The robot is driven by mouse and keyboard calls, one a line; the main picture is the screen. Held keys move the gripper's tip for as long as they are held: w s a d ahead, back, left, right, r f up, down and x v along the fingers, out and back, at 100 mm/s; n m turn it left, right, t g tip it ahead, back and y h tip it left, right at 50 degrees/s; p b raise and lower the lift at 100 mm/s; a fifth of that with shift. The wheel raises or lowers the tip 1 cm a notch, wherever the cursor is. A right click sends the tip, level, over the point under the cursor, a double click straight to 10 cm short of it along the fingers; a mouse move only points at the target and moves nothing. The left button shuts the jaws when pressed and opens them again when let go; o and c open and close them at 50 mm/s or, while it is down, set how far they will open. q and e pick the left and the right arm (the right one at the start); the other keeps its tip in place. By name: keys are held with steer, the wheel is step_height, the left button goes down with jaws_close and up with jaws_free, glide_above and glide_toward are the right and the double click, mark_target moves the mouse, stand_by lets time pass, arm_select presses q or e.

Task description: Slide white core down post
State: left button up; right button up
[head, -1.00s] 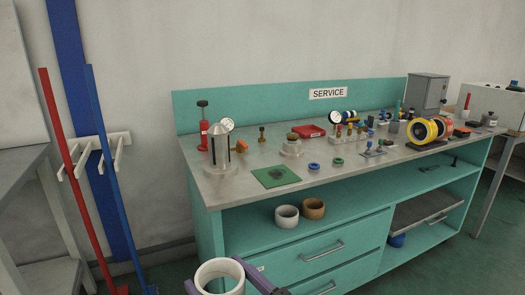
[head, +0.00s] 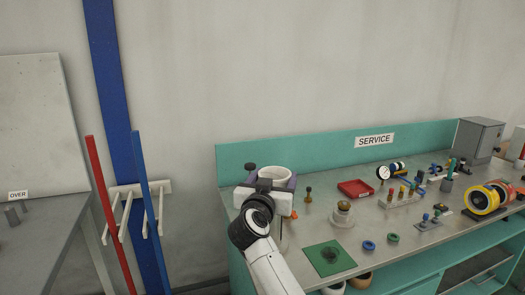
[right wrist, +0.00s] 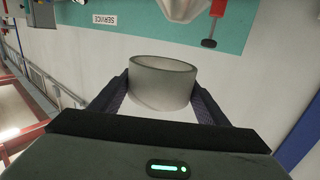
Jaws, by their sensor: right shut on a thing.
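The white core (head: 274,173) is a short, wide hollow ring, held up over the left end of the service bench. My right gripper (head: 268,183) is shut on it, with one finger on each side. In the right wrist view the core (right wrist: 163,84) sits between the dark fingers (right wrist: 160,98), its open end showing. A silvery tapered piece, apparently the tip of the post (right wrist: 183,8), shows at the top of that view, apart from the core. In the head view the post is mostly hidden behind my arm and the core. My left gripper is out of view.
The bench holds a green mat (head: 329,257), a flanged fitting (head: 342,213), a red tray (head: 355,188) and blue (head: 368,246) and green (head: 393,238) rings. A red tool (right wrist: 213,22) stands close to the post. Red (head: 110,215) and blue (head: 150,215) poles lean left.

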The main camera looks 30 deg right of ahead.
steer(key=shift+w+r, duration=0.35)
steer(key=shift+w, duration=0.45)
steer(key=shift+s+f, duration=0.15)
steer(key=shift+f, duration=0.75)
step_height(320, 180, down, 3)
steer(key=b, duration=0.3)
steer(key=shift+f, duration=0.15)
steer(key=shift+r+p, duration=0.45)
steer(key=shift+r, duration=0.1)
steer(key=shift+r+p, duration=0.3)
steer(key=shift+p, duration=0.4)
arm_select(q)
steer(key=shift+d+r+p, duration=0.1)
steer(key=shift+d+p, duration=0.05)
steer(key=shift+p, duration=0.2)
arm_select(e)
steer(key=o, duration=1.1)
